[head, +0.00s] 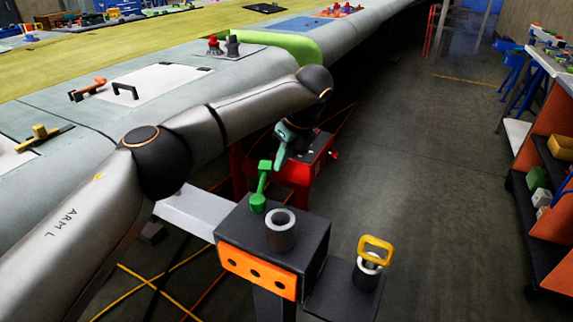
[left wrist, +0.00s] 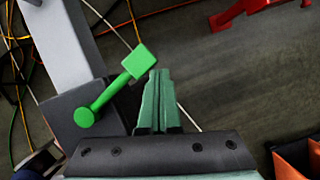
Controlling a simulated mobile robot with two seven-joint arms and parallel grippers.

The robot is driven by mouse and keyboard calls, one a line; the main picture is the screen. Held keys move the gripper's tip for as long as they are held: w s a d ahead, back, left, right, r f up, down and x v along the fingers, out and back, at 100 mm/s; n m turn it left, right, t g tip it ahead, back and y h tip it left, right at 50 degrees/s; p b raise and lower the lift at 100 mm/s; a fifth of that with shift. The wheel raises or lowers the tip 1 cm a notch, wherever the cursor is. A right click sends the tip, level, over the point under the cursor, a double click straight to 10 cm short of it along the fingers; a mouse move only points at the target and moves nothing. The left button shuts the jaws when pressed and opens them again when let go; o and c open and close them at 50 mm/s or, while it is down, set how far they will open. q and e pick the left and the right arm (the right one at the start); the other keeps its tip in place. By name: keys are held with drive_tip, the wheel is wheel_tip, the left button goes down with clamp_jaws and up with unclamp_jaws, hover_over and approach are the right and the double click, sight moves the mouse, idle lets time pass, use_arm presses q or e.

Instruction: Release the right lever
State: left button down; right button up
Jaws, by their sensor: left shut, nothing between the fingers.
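A green lever (head: 261,186) with a square head stands on the black box (head: 235,222) of a jig stand in the head view. It also shows in the left wrist view (left wrist: 113,90), slanting from its round base to its head. My left gripper (head: 280,160) has teal fingers pointing down, just beyond the green lever. In the left wrist view its fingers (left wrist: 159,82) are shut and empty, with the tips close beside the lever's head. I cannot tell whether they touch it. My right gripper is not in view.
A grey cylinder (head: 281,231) stands on the same black box, and a yellow-handled part (head: 375,252) sits on a lower shelf. A red box (head: 305,165) stands behind. The wing panel (head: 60,100) fills the left. Open floor (head: 430,180) lies right, before a shelf cart (head: 550,160).

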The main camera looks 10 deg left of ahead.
sight(265, 162)
use_arm(q)
drive_tip(key=a+n+g, duration=0.1)
drive_tip(key=a+n, duration=0.1)
drive_tip(key=shift+a+n+p, duration=0.35)
drive_tip(key=shift+a+n, duration=0.05)
drive_tip(key=shift+a, duration=0.2)
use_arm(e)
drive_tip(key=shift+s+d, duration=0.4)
use_arm(q)
drive_tip(key=shift+a+n+y, duration=0.15)
drive_tip(key=shift+n+y, duration=0.15)
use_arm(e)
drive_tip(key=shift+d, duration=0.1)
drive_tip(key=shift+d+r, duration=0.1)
